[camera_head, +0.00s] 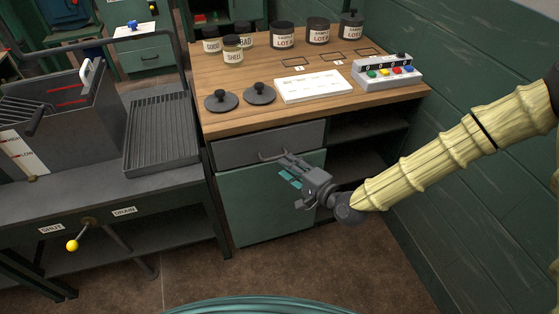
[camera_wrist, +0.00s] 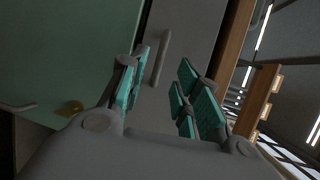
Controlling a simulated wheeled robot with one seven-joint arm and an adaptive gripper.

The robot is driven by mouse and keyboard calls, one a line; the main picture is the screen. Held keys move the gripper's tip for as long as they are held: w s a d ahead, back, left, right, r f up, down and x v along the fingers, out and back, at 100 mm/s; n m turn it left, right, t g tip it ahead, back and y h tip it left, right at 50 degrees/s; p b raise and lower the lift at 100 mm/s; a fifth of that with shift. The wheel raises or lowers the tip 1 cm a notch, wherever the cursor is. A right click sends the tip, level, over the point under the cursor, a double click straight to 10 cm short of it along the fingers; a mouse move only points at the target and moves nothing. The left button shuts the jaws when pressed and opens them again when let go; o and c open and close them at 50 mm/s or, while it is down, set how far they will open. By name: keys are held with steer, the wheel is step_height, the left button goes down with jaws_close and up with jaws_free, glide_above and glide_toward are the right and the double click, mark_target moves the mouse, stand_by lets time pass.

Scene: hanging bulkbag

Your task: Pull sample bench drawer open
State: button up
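The sample bench (camera_head: 221,122) has a wooden top, with a grey drawer (camera_head: 236,150) below its left part. The drawer front looks flush with the bench; it also shows in the wrist view (camera_wrist: 190,50). Its grey bar handle (camera_head: 268,157) is partly behind my gripper; the handle is plain in the wrist view (camera_wrist: 161,58). My gripper (camera_head: 289,169) is in front of the drawer, at the handle's right end. In the wrist view my gripper (camera_wrist: 163,88) has its teal-padded fingers spread. The handle lies ahead, between the finger lines, with no visible contact.
A green cabinet door (camera_head: 262,205) is below the drawer, with open shelves (camera_head: 365,130) at right. Jars, two black lids (camera_head: 221,100), a white sheet (camera_head: 313,86) and a button box (camera_head: 388,72) are on top. A grey bench (camera_head: 100,195) stands left.

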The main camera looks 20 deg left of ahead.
steer(key=shift+x, duration=2.45)
steer(key=shift+s, duration=0.1)
jaws_close()
